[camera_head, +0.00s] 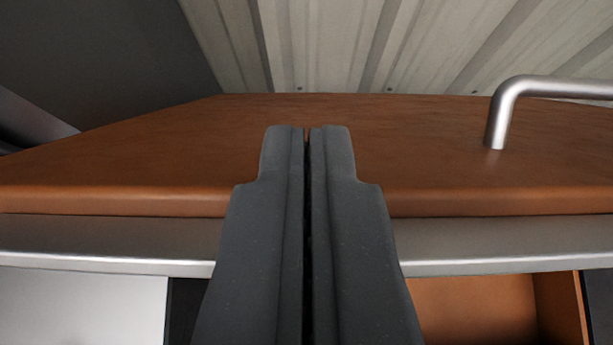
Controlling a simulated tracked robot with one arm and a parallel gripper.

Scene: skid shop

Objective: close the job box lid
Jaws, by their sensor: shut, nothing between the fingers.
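A broad orange-brown panel (430,150), which looks like the job box lid, spans the middle of the view with its rounded near edge facing me. A silver bar handle (560,86) is fixed to it at the right and runs out of frame. My gripper (307,138) is in the centre with its two dark fingers shut together and empty. The fingertips overlap the panel in the picture, left of the handle. I cannot tell whether they touch it. The fingers hide part of the panel's near edge. The lid's hinge is not identifiable.
A grey metal strip (500,240) runs across below the panel's edge. Under it, an orange-brown recess (475,305) shows at lower right and a pale grey surface (80,305) at lower left. A corrugated wall (420,45) stands behind; a dark surface (90,60) fills the upper left.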

